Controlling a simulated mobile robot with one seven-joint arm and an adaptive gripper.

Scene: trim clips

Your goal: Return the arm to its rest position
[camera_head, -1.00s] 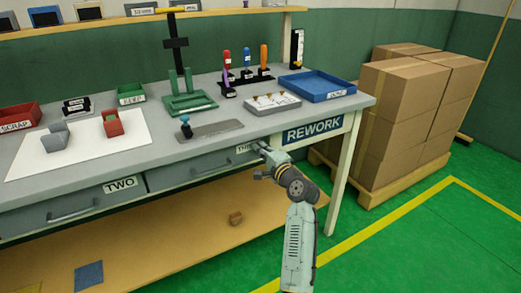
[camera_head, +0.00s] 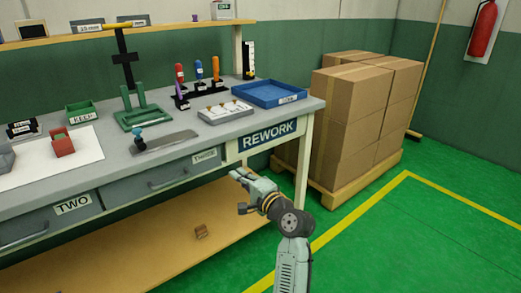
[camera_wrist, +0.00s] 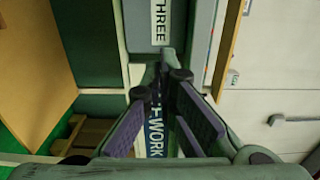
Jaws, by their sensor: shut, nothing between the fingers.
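My gripper (camera_head: 240,190) is in front of the workbench's front edge, below and left of the REWORK sign, and apart from the bench. In the wrist view my gripper (camera_wrist: 164,78) has its fingers converging to a point, shut with nothing between them. My arm rises from the bottom of the head view, bent at the wrist toward the bench. The drawer labelled THREE (camera_head: 167,180) is left of my gripper and looks closed. Its label also shows at the top of the wrist view.
The workbench (camera_head: 195,145) carries a blue tray (camera_head: 270,94), a green stand and several screwdrivers. Stacked cartons (camera_head: 360,115) stand on a pallet at the right. The green floor at the lower right is clear.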

